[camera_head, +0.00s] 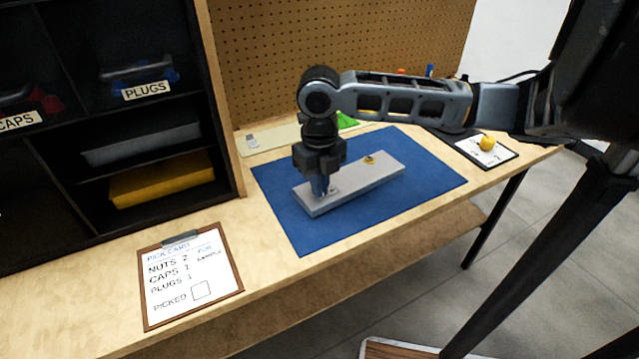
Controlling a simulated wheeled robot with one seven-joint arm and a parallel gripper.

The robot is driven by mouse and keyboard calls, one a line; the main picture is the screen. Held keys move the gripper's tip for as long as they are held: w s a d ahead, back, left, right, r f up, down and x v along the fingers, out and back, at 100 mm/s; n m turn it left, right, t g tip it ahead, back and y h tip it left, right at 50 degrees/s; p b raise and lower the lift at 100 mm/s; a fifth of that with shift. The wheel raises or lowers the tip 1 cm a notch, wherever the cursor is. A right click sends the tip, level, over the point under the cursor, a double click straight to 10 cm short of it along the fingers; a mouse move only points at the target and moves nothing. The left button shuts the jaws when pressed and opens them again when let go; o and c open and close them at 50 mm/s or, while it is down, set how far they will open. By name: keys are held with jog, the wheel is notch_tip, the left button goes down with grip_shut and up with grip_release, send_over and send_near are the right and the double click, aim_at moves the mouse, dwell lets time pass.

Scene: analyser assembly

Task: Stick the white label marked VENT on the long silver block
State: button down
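The long silver block (365,183) lies at an angle on a blue mat (428,180). A small yellow-and-dark fitting (369,159) sits on its top toward the right part. My gripper (320,190) points down at the block's left end, with its fingertips at or just above the top face. A small pale patch with dark marks (333,190) shows on the block beside the fingertips. It may be the white label, but the word VENT cannot be read. The fingers look close together, and whether they grip anything is hidden.
A pale strip (285,136) with a small item lies behind the mat. A clipboard pick card (190,277) lies front left. A black shelf with bins labelled CAPS and PLUGS (147,91) stands left. A white card with a yellow object (487,144) lies right. A pegboard stands behind.

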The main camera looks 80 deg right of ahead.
dwell(0.3)
jog(key=c, duration=0.7)
grip_release()
jog(key=shift+c, duration=0.2)
jog(key=shift+r+p, duration=2.5)
jog(key=shift+r, duration=1)
